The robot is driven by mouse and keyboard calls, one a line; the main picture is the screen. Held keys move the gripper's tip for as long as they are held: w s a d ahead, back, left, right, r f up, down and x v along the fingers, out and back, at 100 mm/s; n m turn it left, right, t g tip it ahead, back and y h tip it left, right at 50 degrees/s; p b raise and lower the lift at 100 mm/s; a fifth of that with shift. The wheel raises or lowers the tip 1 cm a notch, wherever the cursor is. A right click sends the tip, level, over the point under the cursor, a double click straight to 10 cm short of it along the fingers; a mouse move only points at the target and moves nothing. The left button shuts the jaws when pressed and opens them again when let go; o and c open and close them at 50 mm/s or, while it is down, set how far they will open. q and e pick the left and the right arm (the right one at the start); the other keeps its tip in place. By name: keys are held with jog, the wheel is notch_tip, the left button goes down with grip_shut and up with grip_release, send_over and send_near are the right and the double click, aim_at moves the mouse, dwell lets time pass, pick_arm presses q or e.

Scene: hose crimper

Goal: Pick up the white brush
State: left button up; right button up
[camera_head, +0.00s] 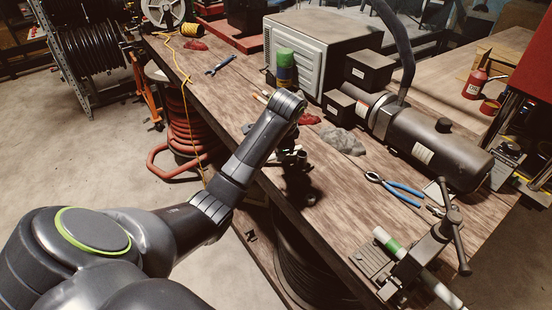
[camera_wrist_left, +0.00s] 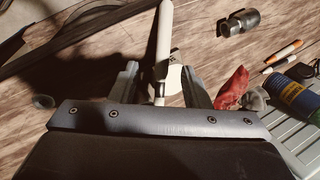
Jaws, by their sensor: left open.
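The white brush (camera_wrist_left: 163,38) shows in the left wrist view as a long pale handle. It runs from the top edge down between my left gripper's fingers (camera_wrist_left: 159,70). The two fingers are apart, one on each side of it, with gaps between. Its lower end is hidden behind my gripper's body. In the head view my left gripper (camera_head: 299,178) points down at the near edge of the wooden bench. I cannot make out the brush there. My right gripper is in neither view.
A red cloth (camera_wrist_left: 232,88) lies right of my gripper, near a green and blue can (camera_wrist_left: 298,94) and a dark cylinder (camera_wrist_left: 240,22). A grey cloth (camera_head: 343,140), blue-handled pliers (camera_head: 402,190) and a vise (camera_head: 405,265) are further right on the bench (camera_head: 330,195).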

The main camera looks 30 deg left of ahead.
aim_at(274, 156)
pick_arm(q)
jog(key=shift+a+f, duration=0.25)
jog(key=shift+f, duration=0.1)
jog(key=shift+a+p+x, duration=0.1)
jog(key=shift+p+x, duration=0.35)
jog(key=shift+x, duration=0.75)
jog(key=shift+a+p+x, duration=0.15)
jog(key=shift+p+x, duration=0.3)
jog(key=shift+x, duration=0.7)
jog(key=shift+c, duration=0.2)
jog(key=c, duration=0.7)
grip_shut()
